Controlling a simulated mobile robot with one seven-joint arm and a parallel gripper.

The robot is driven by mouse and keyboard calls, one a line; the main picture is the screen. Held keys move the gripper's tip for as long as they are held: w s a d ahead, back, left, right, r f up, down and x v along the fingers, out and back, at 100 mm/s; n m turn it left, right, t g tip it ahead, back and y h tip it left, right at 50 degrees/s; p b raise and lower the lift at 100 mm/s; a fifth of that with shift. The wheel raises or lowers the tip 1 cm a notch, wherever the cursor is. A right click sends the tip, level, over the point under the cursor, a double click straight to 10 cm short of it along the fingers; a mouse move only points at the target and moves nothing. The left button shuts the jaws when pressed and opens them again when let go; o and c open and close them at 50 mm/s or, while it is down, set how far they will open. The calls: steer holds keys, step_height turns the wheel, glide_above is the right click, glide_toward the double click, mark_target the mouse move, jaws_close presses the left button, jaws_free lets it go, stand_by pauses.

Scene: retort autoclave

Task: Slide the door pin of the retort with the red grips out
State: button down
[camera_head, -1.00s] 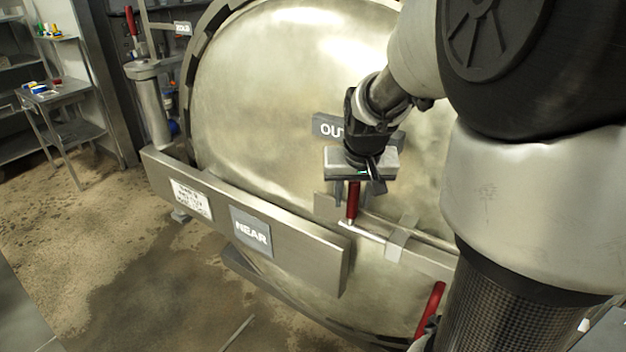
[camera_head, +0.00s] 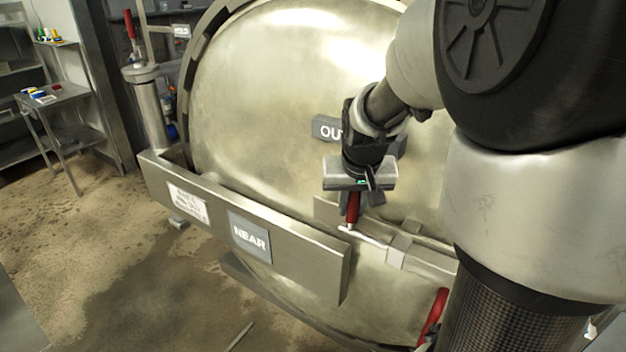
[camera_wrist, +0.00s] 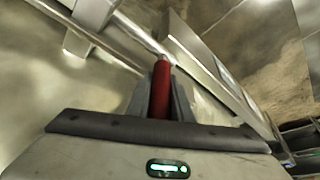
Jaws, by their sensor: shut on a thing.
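The retort's large round metal door (camera_head: 270,90) fills the middle of the head view. A thin pale pin rod (camera_head: 366,237) lies along the bar below it, running through a small bracket (camera_head: 403,246). An upright red grip (camera_head: 352,212) stands at the rod's left part. My gripper (camera_head: 351,200) reaches down from above and is shut on the red grip. In the wrist view the red grip (camera_wrist: 160,88) stands between the two fingers, with the rod crossing beyond its far end. The fingers hide part of the grip.
A metal beam with a "NEAR" plate (camera_head: 250,237) projects beside the pin at left. Another red handle (camera_head: 432,315) sits lower right. A side table (camera_head: 56,97) stands far left; the floor between is clear.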

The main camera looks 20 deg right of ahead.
steer(key=w+a+b, duration=0.2)
steer(key=w+a, duration=0.3)
steer(key=w, duration=0.1)
steer(key=shift+w+b, duration=0.25)
steer(key=shift+b, duration=0.1)
steer(key=shift+a+r, duration=0.1)
steer(key=shift+r, duration=0.05)
steer(key=c, duration=1.6)
jaws_free()
steer(key=shift+w, duration=0.15)
